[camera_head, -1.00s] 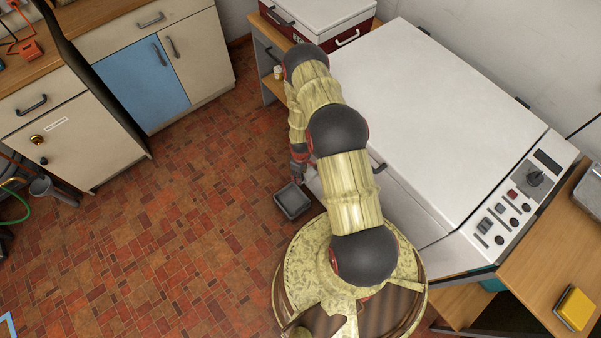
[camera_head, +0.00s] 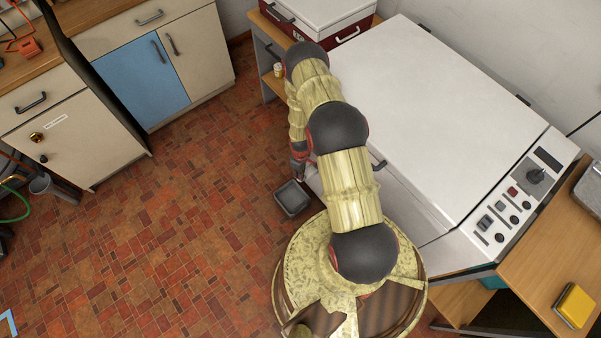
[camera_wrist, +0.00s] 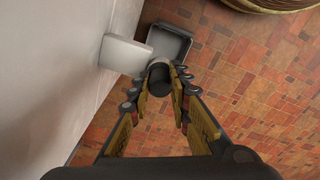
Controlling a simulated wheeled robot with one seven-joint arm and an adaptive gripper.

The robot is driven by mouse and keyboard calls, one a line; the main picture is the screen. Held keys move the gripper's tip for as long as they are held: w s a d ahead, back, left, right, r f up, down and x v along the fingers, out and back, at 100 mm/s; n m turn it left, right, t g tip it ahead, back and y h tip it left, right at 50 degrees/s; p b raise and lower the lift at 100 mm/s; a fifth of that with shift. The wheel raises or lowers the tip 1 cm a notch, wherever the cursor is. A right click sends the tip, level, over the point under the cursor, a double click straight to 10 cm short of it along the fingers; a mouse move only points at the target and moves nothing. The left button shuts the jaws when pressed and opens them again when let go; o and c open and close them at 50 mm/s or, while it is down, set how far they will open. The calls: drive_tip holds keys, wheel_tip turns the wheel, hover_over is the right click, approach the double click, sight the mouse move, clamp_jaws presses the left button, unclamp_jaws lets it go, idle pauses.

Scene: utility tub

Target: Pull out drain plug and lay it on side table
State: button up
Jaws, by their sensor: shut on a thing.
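My gripper (camera_wrist: 157,85) is shut on the drain plug (camera_wrist: 158,77), a dark, short cylinder between its fingertips in the wrist view. The plug is close to a pale block-shaped outlet (camera_wrist: 125,54) on the side of the white tub (camera_wrist: 55,70); I cannot tell whether they touch. In the head view my gripper (camera_head: 299,168) is low beside the white tub (camera_head: 430,110), partly covered by my arm, and the plug cannot be made out. A wooden side table (camera_head: 535,265) stands at the right, with a yellow block on it.
A grey open tray (camera_head: 292,198) is on the tiled floor just below my gripper; it also shows in the wrist view (camera_wrist: 172,42). A red and white box (camera_head: 325,18) stands on a wooden shelf unit behind. Cabinets (camera_head: 145,75) line the left. The floor between is clear.

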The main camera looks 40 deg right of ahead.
drive_tip(key=shift+r, duration=0.15)
clamp_jaws()
drive_tip(key=shift+r+p, duration=0.35)
drive_tip(key=shift+r+p, duration=1.45)
drive_tip(key=shift+r, duration=0.5)
